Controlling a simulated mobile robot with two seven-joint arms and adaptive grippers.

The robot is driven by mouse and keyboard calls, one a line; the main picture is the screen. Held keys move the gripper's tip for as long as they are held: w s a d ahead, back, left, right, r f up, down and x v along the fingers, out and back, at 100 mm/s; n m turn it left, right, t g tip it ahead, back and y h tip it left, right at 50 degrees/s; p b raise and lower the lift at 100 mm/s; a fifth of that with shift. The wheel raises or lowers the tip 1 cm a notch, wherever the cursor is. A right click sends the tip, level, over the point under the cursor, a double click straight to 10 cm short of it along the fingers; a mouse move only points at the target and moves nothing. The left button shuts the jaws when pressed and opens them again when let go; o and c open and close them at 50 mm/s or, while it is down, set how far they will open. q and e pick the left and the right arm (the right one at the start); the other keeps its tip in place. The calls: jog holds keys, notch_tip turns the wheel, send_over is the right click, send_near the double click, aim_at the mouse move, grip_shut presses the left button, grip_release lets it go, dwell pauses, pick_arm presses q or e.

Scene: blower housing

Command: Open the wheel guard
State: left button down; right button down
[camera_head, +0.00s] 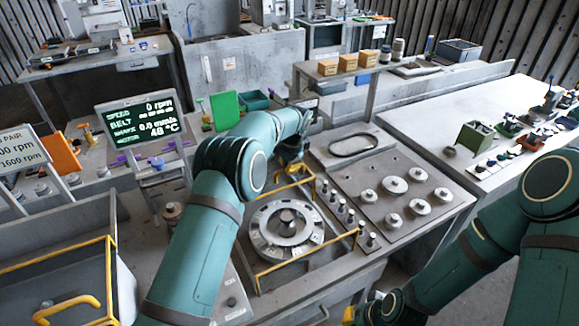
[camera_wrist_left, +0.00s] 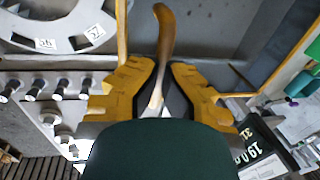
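The wheel guard (camera_head: 308,255) shows as yellow-edged framing around the round grey wheel (camera_head: 286,224). In the left wrist view, part of the wheel (camera_wrist_left: 62,25) is at upper left, beside a yellow edge bar (camera_wrist_left: 121,30). My left gripper (camera_head: 293,168) is at the guard's far edge, largely hidden by my arm in the head view. In the wrist view, its yellow fingers (camera_wrist_left: 162,82) are apart, with a curved orange-brown handle (camera_wrist_left: 166,35) in the gap between them. Contact with it cannot be made out. My right gripper (camera_head: 362,312) is low, near the bottom edge, its fingers partly hidden.
A row of small knobs (camera_head: 350,217) and a plate with round grey weights (camera_head: 394,186) lie right of the wheel. A display screen (camera_head: 143,117) stands left of my arm. A yellow-edged bin (camera_head: 112,270) is at lower left. A white table (camera_head: 450,115) is at right.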

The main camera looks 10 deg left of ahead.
pick_arm(q)
jog(key=c, duration=1)
grip_release()
jog(key=shift+a+f, duration=0.1)
jog(key=shift+f, duration=0.25)
jog(key=shift+r, duration=0.1)
jog(key=shift+r, duration=0.1)
notch_tip(320, 180, up, 12)
jog(key=s+d, duration=0.1)
jog(key=s, duration=0.1)
jog(key=shift+d+f, duration=0.2)
jog(key=shift+d, duration=0.05)
